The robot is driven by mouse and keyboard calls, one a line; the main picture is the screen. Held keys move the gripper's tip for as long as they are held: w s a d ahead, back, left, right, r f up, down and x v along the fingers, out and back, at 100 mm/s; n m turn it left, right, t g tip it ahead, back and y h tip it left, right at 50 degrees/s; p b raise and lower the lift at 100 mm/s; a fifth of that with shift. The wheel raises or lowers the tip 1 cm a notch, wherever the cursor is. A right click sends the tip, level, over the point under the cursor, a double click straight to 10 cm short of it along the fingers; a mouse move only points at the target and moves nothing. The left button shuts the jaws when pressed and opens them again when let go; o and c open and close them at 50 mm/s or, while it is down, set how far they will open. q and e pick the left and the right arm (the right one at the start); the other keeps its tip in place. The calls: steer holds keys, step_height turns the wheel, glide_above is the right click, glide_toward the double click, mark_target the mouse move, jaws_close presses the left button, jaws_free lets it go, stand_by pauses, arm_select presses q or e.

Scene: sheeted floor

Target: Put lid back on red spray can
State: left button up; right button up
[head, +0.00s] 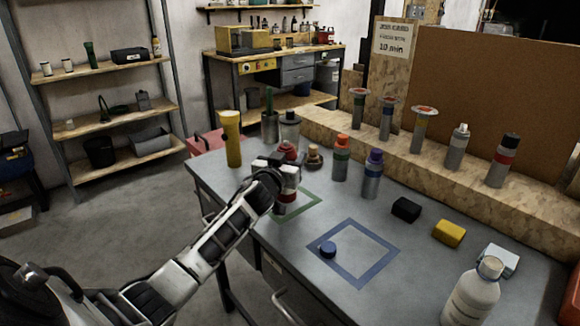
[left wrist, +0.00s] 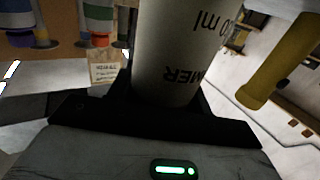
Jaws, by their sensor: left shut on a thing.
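My left gripper (head: 284,172) is shut on a spray can (head: 287,196) with red and pale bands, at the green square outline on the table. The can looks about upright; I cannot tell whether its base touches the table. In the left wrist view, its pale grey body (left wrist: 180,50) with dark print stands between the fingers (left wrist: 160,110). A red top (head: 288,150) shows just above the gripper; I cannot tell whether it is on this can or behind it. My right gripper is not in view.
Orange-capped (head: 341,156) and purple-capped (head: 373,174) cans stand right of the gripper. A tall yellow cylinder (head: 231,140) stands at the left. Black (head: 406,210) and yellow (head: 449,233) blocks and a white bottle (head: 472,297) are at the right. Several cans line the back ledge.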

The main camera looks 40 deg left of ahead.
mark_target(289, 145)
arm_select(q)
steer(key=shift+r, duration=0.5)
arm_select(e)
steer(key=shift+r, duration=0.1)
arm_select(q)
step_height(289, 145, up, 2)
steer(key=shift+r, duration=0.25)
arm_select(e)
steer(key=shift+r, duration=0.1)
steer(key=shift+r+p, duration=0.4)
steer(key=shift+p, duration=0.15)
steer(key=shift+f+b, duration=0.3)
arm_select(q)
steer(key=s+d+r, duration=0.8)
steer(key=s+r, duration=0.1)
steer(key=s, duration=0.2)
steer(key=shift+s+r, duration=0.25)
steer(key=shift+r, duration=0.05)
steer(key=shift+o, duration=1.3)
steer(key=c, duration=0.5)
